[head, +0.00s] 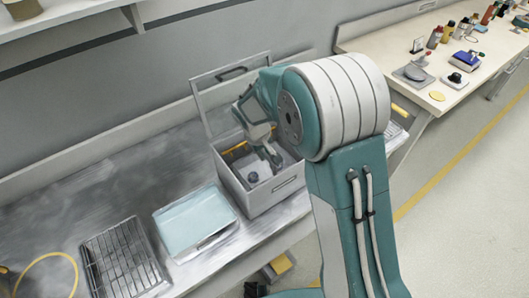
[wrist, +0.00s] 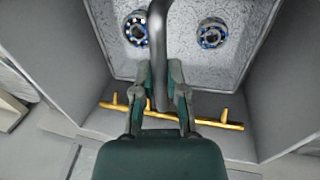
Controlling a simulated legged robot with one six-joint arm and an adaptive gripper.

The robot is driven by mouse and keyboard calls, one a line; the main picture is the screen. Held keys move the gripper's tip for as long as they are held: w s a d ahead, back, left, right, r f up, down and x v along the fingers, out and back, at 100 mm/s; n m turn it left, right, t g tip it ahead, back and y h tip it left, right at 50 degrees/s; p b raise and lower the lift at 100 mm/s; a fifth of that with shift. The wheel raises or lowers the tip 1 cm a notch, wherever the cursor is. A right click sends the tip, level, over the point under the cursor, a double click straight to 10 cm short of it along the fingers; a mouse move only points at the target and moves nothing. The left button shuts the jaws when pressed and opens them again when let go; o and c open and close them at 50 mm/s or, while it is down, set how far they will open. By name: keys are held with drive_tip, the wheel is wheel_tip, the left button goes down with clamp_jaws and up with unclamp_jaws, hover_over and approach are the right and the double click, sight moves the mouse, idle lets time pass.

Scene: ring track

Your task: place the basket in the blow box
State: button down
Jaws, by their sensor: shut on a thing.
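The blow box (head: 228,178) is a grey box on the bench with its lid (head: 220,95) raised at the back. My gripper (head: 270,158) reaches down inside its open top. In the wrist view my gripper (wrist: 160,68) is shut on a dark grey bar, which I take as the handle of the basket (wrist: 157,35). A pale speckled floor lies below, with two ring-shaped bearings (wrist: 212,33) on it. I cannot tell whether this floor is the basket's or the box's. My arm hides part of the box, and most of the basket is unclear.
A brass rail with pegs (wrist: 185,120) runs along one inner side of the box. A pale blue tray (head: 195,220) and a dark wire rack (head: 123,262) lie left of the box. Another bench (head: 440,95) with bottles and small items stands at the right.

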drive_tip(key=c, duration=0.7)
unclamp_jaws()
drive_tip(key=shift+a, duration=0.2)
drive_tip(key=shift+d, duration=0.1)
drive_tip(key=shift+d, duration=0.1)
drive_tip(key=v, duration=1.1)
drive_tip(key=s+d+r+m, duration=0.1)
drive_tip(key=s+d+r, duration=0.3)
drive_tip(key=d+r, duration=0.15)
drive_tip(key=s+d+r+m+t, duration=0.1)
drive_tip(key=s+d+r+m, duration=0.1)
drive_tip(key=s, duration=0.4)
drive_tip(key=s+d+r+m+t+y, duration=0.1)
drive_tip(key=s+d+r+m, duration=0.1)
drive_tip(key=s+d, duration=0.3)
drive_tip(key=s+d+r+m+t+y, duration=0.1)
drive_tip(key=s+d, duration=0.3)
drive_tip(key=s, duration=0.5)
drive_tip(key=shift+s+r+m+t, duration=0.15)
drive_tip(key=shift+r+m+t, duration=0.25)
drive_tip(key=shift+r+t, duration=0.3)
